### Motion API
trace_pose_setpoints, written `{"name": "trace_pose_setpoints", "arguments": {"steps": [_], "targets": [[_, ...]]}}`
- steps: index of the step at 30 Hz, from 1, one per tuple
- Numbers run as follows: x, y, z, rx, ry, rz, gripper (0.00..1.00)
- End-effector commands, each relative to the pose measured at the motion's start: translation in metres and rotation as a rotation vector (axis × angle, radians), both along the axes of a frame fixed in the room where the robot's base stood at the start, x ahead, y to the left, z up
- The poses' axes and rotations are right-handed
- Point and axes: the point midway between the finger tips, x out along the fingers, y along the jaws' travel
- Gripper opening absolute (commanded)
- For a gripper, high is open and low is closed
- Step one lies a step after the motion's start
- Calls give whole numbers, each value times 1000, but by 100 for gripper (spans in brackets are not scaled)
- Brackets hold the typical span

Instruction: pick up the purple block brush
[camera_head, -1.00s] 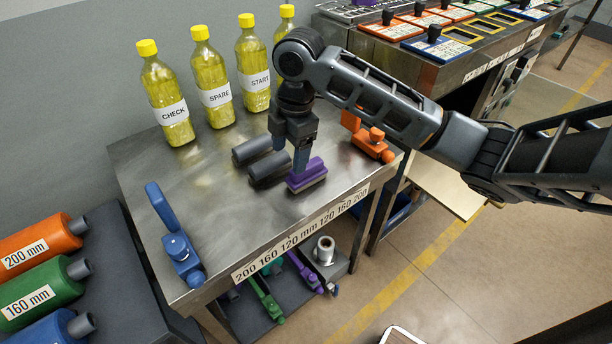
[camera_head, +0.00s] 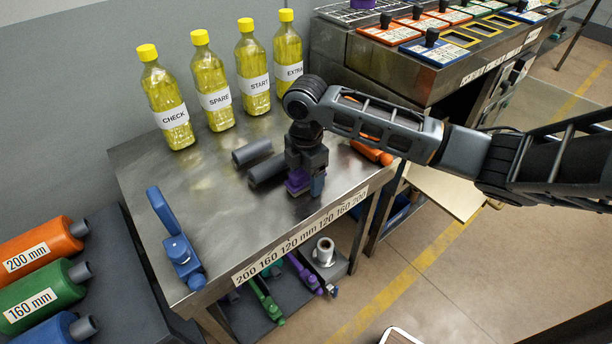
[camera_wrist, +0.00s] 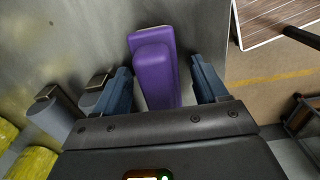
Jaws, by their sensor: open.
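The purple block brush (camera_head: 297,181) lies on the steel table, near its front edge, mostly hidden by my gripper in the head view. In the wrist view the purple block brush (camera_wrist: 155,68) shows between the two blue fingers. My gripper (camera_wrist: 165,85) is open, with a gap between the brush and the finger on each side. In the head view my gripper (camera_head: 305,184) points down over the brush.
Two dark grey cylinders (camera_head: 266,168) lie just left of my gripper. Yellow bottles (camera_head: 216,80) stand along the back. An orange tool (camera_head: 371,152) is to the right and a blue tool (camera_head: 178,245) at the front left. The table (camera_head: 225,215) is bare between the blue tool and the brush.

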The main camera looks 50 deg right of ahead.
Motion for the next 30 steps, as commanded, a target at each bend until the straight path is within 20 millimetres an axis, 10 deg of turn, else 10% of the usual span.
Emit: {"name": "trace_pose_setpoints", "arguments": {"steps": [5,22,30], "targets": [[0,0,0,0,0,0,70],[0,0,0,0,0,0,16],[0,0,1,1,-1,0,15]]}}
